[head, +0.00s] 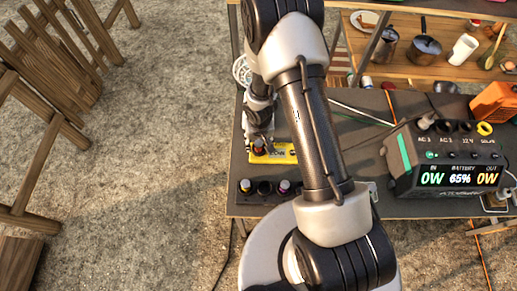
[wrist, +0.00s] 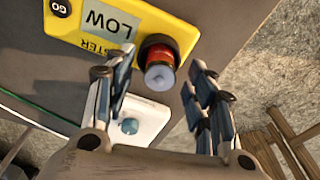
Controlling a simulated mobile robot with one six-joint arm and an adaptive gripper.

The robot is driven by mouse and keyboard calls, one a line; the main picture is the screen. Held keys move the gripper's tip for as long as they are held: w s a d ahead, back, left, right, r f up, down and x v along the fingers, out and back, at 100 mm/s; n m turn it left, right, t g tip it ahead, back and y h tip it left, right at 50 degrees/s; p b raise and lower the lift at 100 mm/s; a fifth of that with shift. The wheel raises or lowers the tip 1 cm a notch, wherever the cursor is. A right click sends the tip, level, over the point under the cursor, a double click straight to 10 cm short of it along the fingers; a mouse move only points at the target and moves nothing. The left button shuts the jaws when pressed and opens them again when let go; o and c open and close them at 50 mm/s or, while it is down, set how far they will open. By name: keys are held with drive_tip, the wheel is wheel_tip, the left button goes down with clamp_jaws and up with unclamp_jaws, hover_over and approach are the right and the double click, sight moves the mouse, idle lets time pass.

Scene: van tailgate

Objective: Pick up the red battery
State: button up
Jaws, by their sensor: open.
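The red battery (wrist: 160,62) stands in a dark round socket at the end of the yellow tester (wrist: 182,30), with its grey tip toward the camera. The tester's display reads "LOW". In the head view the yellow tester (head: 284,154) lies near the table's left edge, and the battery (head: 259,147) shows small at its left end. My gripper (wrist: 152,82) is open and empty, with one finger on each side of the battery's line in the wrist view. I see no clear contact. In the head view my arm hides part of the tester.
A power station (head: 400,165) reading 65% and an orange case (head: 494,103) stand right. A white block with a blue knob (wrist: 130,126) lies beside the tester.

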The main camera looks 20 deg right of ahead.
sight(258, 142)
drive_tip(key=shift+f, duration=0.5)
drive_tip(key=shift+r, duration=0.15)
drive_tip(key=shift+c, duration=0.4)
clamp_jaws()
wheel_tip(258, 142, up, 19)
drive_tip(key=p, duration=0.9)
drive_tip(key=shift+r, duration=0.2)
